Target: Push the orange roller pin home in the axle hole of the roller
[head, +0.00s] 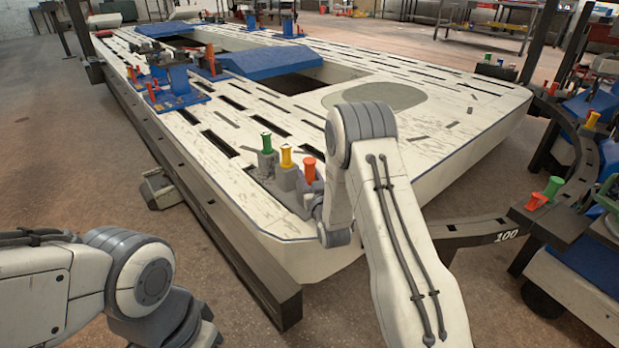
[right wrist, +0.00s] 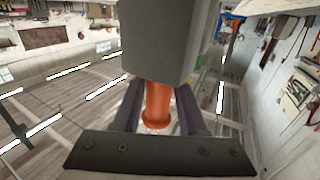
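An orange pin (head: 308,169) stands upright, flanged head up, at the right end of a row of pins at the bed's near corner. Beside it, my right arm comes down, and its gripper is mostly hidden behind the arm in the head view. In the right wrist view an orange pin (right wrist: 157,105) shows between the two dark fingers of my right gripper (right wrist: 159,90). One end of it is hidden by a large grey block (right wrist: 167,40). I cannot tell whether the fingers touch the pin. The roller and its axle hole cannot be made out. My left gripper's fingers are out of view.
A green pin (head: 266,143) and a yellow pin (head: 286,156) stand left of the orange one. The long white slotted bed (head: 290,125) carries blue fixtures. A dark rail (head: 215,225) runs along its left side. A cart (head: 585,285) with more pins stands at right.

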